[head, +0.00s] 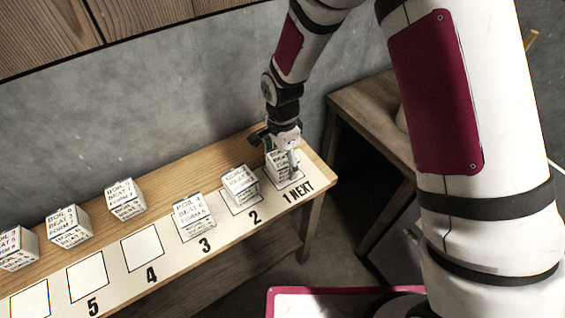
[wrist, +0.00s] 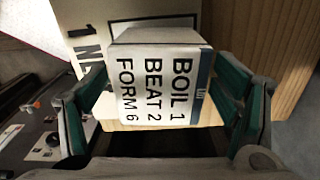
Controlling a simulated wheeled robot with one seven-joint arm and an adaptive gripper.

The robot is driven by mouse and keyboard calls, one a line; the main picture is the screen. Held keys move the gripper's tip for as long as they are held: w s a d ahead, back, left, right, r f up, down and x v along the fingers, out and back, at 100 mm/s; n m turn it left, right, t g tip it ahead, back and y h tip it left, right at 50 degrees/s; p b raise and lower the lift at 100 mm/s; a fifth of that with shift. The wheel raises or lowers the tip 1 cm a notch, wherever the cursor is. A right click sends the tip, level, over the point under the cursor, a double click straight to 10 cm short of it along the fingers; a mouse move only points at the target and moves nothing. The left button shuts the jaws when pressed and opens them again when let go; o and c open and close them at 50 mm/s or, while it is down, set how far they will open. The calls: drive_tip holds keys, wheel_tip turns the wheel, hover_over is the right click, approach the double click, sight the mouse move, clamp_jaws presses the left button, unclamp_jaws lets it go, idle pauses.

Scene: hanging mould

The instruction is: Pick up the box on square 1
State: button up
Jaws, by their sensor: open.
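The box on square 1 (head: 277,161) is a white block with black print, at the right end of the wooden bench. In the wrist view this box (wrist: 160,85) reads "BOIL 1, BEAT 2, FORM 6" and has a blue strip along one edge. My gripper (head: 284,158) is at this box, above square 1 (head: 291,181), which is marked "1 NEXT". In the wrist view the green-padded fingers of my gripper (wrist: 165,95) stand open on either side of the box, with a gap showing at the left finger. Part of the box is hidden behind my gripper in the head view.
A similar box (head: 240,184) stands on square 2, close to the left, and another box (head: 194,216) on square 3. Squares 4 (head: 143,248) and 5 (head: 88,277) are empty. Several more boxes stand along the back of the bench (head: 170,180). A grey wall (head: 150,90) rises behind.

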drive_tip(key=shift+f, duration=1.15)
drive_tip(key=c, duration=1.4)
drive_tip(key=shift+o, duration=0.2)
drive_tip(key=shift+r, duration=0.2)
